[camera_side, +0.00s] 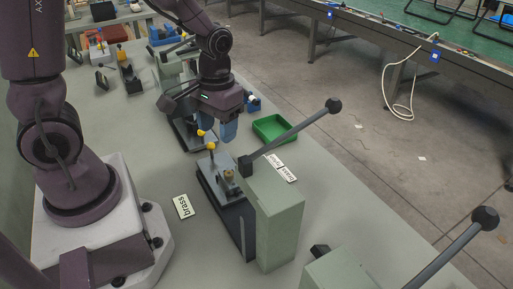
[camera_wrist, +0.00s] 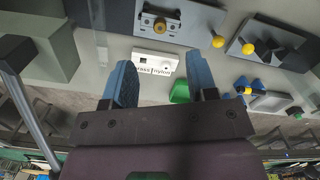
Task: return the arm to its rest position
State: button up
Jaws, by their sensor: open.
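The press's black-knobbed lever (camera_side: 295,135) sticks up close to my gripper's right. A green tray (camera_side: 273,128) and white labels (camera_side: 282,167) lie beyond. A "brass" label (camera_side: 183,206) lies near my base. More fixtures (camera_side: 130,75) stand at the back left.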

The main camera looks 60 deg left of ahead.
jog(key=s+d+r+m+t, duration=0.1)
jog(key=s+r+m+t, duration=0.1)
jog(key=r, duration=0.6)
jog(key=s+d+r+m+t, duration=0.2)
jog(key=s+r+t, duration=0.2)
jog(key=r, duration=0.4)
jog(key=shift+s+d+r+m, duration=0.3)
jog(key=shift+s, duration=0.2)
